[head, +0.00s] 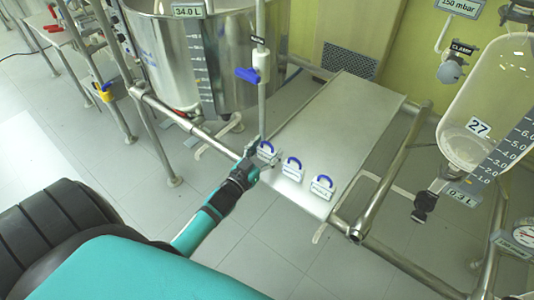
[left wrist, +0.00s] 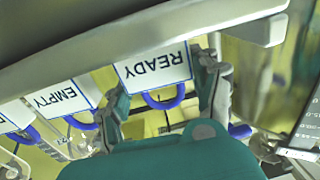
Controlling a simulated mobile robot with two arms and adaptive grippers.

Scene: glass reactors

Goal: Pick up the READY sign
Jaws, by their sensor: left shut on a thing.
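The READY sign (left wrist: 153,66) is a white plate with a blue border and a blue handle. It appears upside down in the left wrist view, between the two fingers of my left gripper (left wrist: 163,92). In the head view the sign (head: 267,152) is the leftmost of three on the front edge of a metal shelf. My left gripper (head: 256,163) is at this sign and shut on it. The sign appears still at the shelf; I cannot tell whether it is lifted. My right gripper is not in view.
The EMPTY sign (left wrist: 60,98) is beside the READY sign, with a third sign (head: 322,186) beyond it. The metal shelf (head: 340,115) is otherwise bare. A vertical pipe with a blue valve handle (head: 248,74) stands close behind the gripper. A steel vessel (head: 170,60) is behind left.

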